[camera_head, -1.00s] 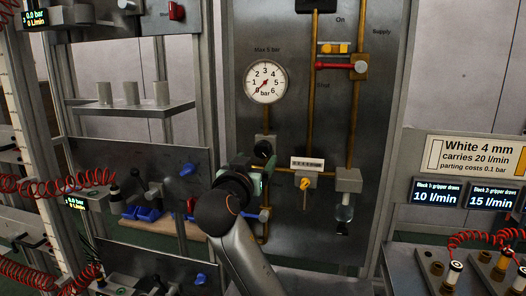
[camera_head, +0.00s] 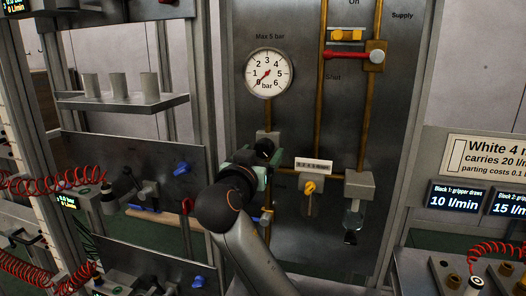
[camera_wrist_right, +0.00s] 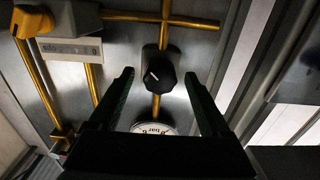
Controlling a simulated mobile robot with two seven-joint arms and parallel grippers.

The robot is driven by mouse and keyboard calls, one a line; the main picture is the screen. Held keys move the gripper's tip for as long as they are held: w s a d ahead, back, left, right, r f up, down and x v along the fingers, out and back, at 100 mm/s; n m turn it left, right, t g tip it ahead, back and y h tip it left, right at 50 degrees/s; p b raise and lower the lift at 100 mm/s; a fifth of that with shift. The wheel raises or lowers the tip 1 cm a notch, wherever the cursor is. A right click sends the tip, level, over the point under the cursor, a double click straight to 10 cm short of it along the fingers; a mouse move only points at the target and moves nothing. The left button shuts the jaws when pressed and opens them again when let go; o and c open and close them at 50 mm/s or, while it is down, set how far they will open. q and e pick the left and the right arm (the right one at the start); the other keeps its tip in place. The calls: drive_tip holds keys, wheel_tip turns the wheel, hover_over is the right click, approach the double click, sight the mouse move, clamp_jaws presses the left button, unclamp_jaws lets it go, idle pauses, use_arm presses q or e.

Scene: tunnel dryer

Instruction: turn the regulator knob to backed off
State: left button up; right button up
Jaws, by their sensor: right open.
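The regulator knob (camera_head: 264,148) is black and round, on the metal panel below the pressure gauge (camera_head: 267,72). The gauge's red needle points to the low end, near 0. In the right wrist view the knob (camera_wrist_right: 158,76) shows a white mark on its face. My right gripper (camera_head: 256,164) is at the knob and partly covers its surroundings. In the wrist view my right gripper (camera_wrist_right: 159,76) is open, with one finger on each side of the knob; I see gaps, and no contact is visible. My left gripper is not in view.
Brass pipes run up the panel to a red-handled valve (camera_head: 346,54). A yellow knob (camera_head: 310,187) and a clear bowl (camera_head: 353,215) sit right of the regulator. A shelf with grey cups (camera_head: 125,100) and blue-handled valves stand at left.

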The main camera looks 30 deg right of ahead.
idle(0.3)
clamp_jaws()
idle(0.6)
